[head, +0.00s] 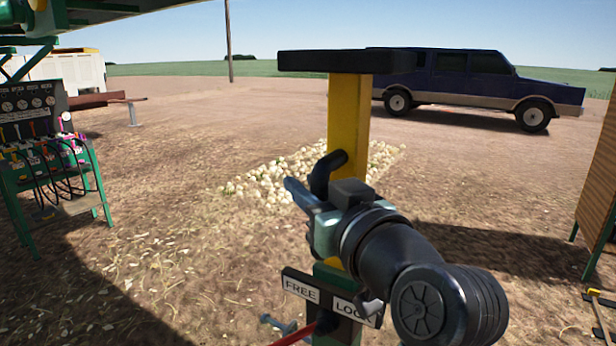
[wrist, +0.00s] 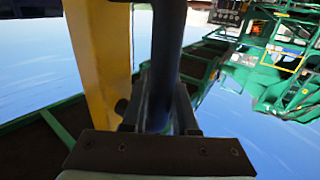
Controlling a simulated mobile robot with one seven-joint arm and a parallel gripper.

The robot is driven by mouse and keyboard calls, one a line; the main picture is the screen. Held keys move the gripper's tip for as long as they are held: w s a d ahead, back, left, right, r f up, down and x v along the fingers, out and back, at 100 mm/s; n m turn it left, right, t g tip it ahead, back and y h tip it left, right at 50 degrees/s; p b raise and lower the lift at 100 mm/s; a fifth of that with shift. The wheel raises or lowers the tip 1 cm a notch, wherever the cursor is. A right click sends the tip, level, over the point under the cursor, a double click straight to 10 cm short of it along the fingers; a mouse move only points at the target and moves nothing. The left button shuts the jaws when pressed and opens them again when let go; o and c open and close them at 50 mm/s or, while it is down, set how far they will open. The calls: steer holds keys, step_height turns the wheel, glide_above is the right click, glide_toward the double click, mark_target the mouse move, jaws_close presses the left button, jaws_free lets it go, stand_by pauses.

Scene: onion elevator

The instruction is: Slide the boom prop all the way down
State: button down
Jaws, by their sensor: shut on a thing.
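The boom prop is a yellow post (head: 348,108) with a flat dark top pad (head: 345,61). In the head view it stands upright, its lower part going into a green sleeve (head: 335,278). A black handle (head: 324,172) sticks out from the post. My gripper (head: 312,195) is at this handle, partly hiding it. In the wrist view my gripper (wrist: 158,125) is shut on the dark handle bar (wrist: 168,65), with the yellow post (wrist: 100,60) just left of it. A plate marked FREE and LOCK (head: 331,297) sits on the sleeve below, with a red lever (head: 294,336) partly in view.
A green stand with a control panel (head: 45,150) is at the left. Onions (head: 272,182) lie on the ground behind the post. A wooden panel (head: 597,185) is at the right edge. Open dirt lies between.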

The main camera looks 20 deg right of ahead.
steer(key=shift+f, duration=0.7)
steer(key=c, duration=1)
jaws_free()
steer(key=shift+r, duration=0.2)
steer(key=s, duration=0.4)
steer(key=s+b, duration=0.1)
steer(key=s, duration=0.3)
steer(key=s+d+b, duration=0.1)
steer(key=s, duration=0.4)
